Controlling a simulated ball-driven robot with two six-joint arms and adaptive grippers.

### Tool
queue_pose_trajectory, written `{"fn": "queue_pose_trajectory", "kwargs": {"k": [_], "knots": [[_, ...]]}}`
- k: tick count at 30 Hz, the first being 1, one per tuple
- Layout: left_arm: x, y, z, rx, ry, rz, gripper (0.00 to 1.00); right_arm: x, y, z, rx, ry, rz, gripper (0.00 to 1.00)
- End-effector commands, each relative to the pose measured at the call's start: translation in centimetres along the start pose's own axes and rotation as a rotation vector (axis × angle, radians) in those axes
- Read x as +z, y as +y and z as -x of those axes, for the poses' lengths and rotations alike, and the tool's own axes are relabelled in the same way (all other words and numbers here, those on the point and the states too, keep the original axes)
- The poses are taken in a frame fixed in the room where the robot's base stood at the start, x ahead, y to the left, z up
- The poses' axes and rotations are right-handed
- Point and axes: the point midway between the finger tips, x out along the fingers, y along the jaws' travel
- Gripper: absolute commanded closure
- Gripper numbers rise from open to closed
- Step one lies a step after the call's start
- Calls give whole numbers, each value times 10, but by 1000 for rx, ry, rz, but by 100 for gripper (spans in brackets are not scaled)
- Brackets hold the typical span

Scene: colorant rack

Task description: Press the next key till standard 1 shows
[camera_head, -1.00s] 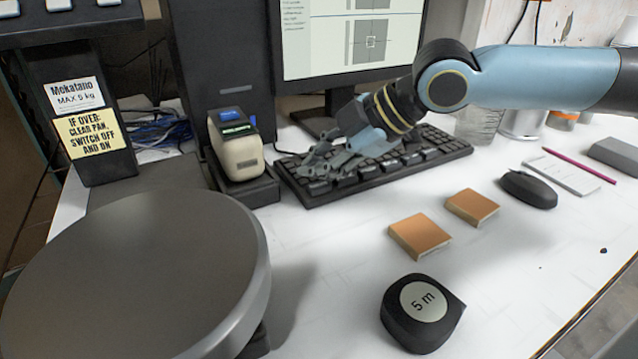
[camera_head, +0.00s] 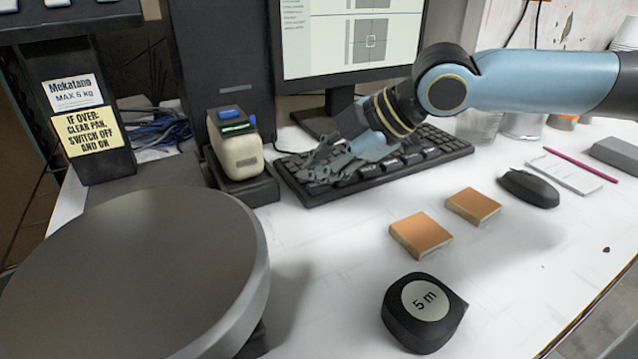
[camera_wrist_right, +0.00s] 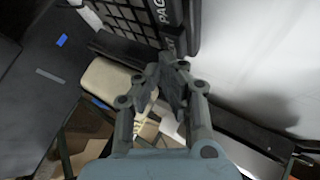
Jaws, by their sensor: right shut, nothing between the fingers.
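The black keyboard (camera_head: 440,152) lies in front of the monitor (camera_head: 345,40). My right gripper (camera_head: 308,172) is shut and empty, with its fingertips over the keyboard's left end. In the right wrist view, the shut fingertips (camera_wrist_right: 172,72) are beside large white lettering on the keyboard's edge keys (camera_wrist_right: 150,22); one label starts "PAG", and the one at the fingers is partly hidden. I cannot tell whether the fingertips touch a key. The monitor shows text lines and grey panels, too small to read. My left gripper is not in view.
A cream device (camera_head: 240,155) with a blue button stands in a dark dock just left of the keyboard. A round scale pan (camera_head: 140,270) fills the front left. Two orange-brown blocks (camera_head: 420,235), a tape measure (camera_head: 424,312) and a mouse (camera_head: 528,188) lie in front and right.

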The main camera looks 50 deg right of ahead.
Motion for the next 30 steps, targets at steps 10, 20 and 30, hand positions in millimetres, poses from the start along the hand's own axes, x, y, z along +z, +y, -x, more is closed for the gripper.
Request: {"fn": "queue_pose_trajectory", "kwargs": {"k": [10, 20, 30], "knots": [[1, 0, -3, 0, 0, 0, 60, 2, -2, -2, 0, 0, 0, 100], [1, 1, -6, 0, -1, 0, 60, 4, -4, -5, 0, 0, 0, 100], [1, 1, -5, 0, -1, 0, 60, 3, -3, -4, 0, 0, 0, 100]]}}
